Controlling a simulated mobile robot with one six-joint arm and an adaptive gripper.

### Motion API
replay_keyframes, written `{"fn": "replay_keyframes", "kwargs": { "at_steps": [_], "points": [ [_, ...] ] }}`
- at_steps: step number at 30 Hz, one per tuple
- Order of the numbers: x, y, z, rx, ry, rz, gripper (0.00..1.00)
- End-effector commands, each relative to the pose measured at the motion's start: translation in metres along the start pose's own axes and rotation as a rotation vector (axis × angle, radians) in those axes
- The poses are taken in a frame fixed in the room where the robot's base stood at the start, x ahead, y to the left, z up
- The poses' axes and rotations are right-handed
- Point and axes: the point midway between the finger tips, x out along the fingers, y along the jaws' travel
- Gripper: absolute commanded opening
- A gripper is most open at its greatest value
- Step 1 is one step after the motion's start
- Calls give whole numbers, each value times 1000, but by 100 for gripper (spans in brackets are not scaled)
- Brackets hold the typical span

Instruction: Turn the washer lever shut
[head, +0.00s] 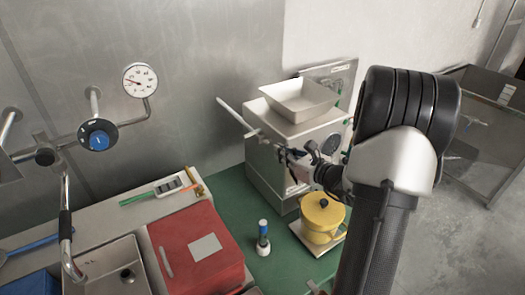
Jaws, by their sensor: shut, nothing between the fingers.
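A grey box-shaped grinder (262,165) with a square hopper (299,98) stands against the metal wall. A pale lever bar (235,115) sticks out from its left side, slanting up to the left. My gripper (283,152) is shut and empty at the grinder's front, to the lower right of the lever. Whether it touches the grinder I cannot tell. No label tells which part is the washer lever.
A yellow lidded pot (322,218) stands before the grinder, below my gripper. A red box (196,248) and a sink (112,277) lie left. A gauge (140,80) is on the wall.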

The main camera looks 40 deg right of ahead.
Motion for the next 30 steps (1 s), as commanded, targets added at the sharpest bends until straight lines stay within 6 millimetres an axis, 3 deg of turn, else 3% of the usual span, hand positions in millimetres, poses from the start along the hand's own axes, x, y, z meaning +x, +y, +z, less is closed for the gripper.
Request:
{"fn": "replay_keyframes", "kwargs": {
  "at_steps": [15,21,30],
  "points": [
    [104,3,-2,-1,3,6,0],
    [124,3,-1,1,4,6,0],
    [127,2,-1,1,4,5,0]
  ]
}}
